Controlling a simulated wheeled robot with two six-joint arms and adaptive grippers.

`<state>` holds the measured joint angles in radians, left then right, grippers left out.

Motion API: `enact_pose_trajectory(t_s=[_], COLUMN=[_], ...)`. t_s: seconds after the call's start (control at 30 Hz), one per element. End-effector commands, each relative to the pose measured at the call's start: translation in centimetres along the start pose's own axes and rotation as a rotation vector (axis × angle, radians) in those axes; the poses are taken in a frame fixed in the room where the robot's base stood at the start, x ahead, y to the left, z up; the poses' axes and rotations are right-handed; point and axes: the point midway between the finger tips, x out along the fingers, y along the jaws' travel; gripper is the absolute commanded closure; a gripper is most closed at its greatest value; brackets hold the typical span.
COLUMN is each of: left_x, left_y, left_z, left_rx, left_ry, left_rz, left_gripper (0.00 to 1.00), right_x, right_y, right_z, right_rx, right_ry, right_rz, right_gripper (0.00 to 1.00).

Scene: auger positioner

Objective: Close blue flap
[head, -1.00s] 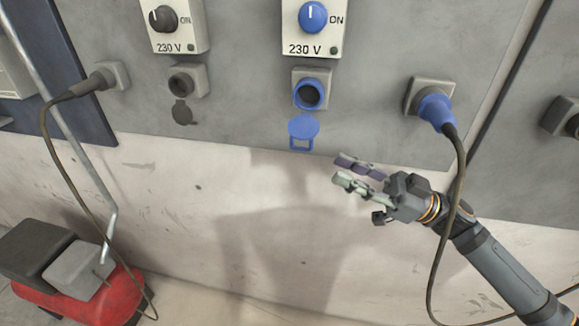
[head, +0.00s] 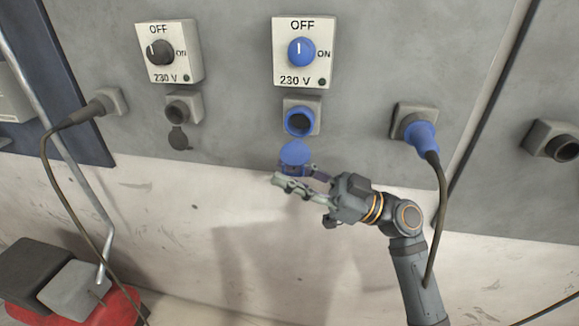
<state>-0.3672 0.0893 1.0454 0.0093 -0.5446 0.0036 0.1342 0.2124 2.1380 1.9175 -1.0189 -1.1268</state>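The blue flap (head: 295,155) hangs down open below the blue socket (head: 299,121) in the head view. The socket's round opening is uncovered. My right gripper (head: 297,180) comes in from the lower right, and its fingers point left at the lower part of the flap. The fingers look spread apart, one nearer the wall and one nearer the camera. They overlap the flap's lower end in the picture, hiding part of it; I cannot tell whether they touch it. My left gripper is not in view.
A 230 V switch box with a blue knob (head: 302,51) sits above the socket. A blue plug with a cable (head: 422,140) is at the right, its cable passing by my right arm. A grey socket with a dark flap (head: 180,138) is at the left. The wall below is clear.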

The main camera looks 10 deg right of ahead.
Motion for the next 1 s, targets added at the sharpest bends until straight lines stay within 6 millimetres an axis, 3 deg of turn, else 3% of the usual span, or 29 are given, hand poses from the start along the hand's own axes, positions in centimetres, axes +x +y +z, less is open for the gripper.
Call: enact_pose_trajectory(t_s=[0.37, 0.57, 1.0], left_x=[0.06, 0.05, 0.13], left_y=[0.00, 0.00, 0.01], left_z=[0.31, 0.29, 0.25], left_rx=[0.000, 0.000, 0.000], left_ry=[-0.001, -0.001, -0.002], left_rz=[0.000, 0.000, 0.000], left_gripper=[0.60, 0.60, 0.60], right_x=[0.44, 0.43, 0.47], right_y=[0.00, 0.00, -0.12], right_z=[0.07, 0.06, -0.09], right_rx=[0.000, 0.000, 0.025], right_ry=[-0.002, -0.001, 0.000], right_rz=[0.001, 0.001, 0.011], right_gripper=[0.72, 1.00, 1.00])
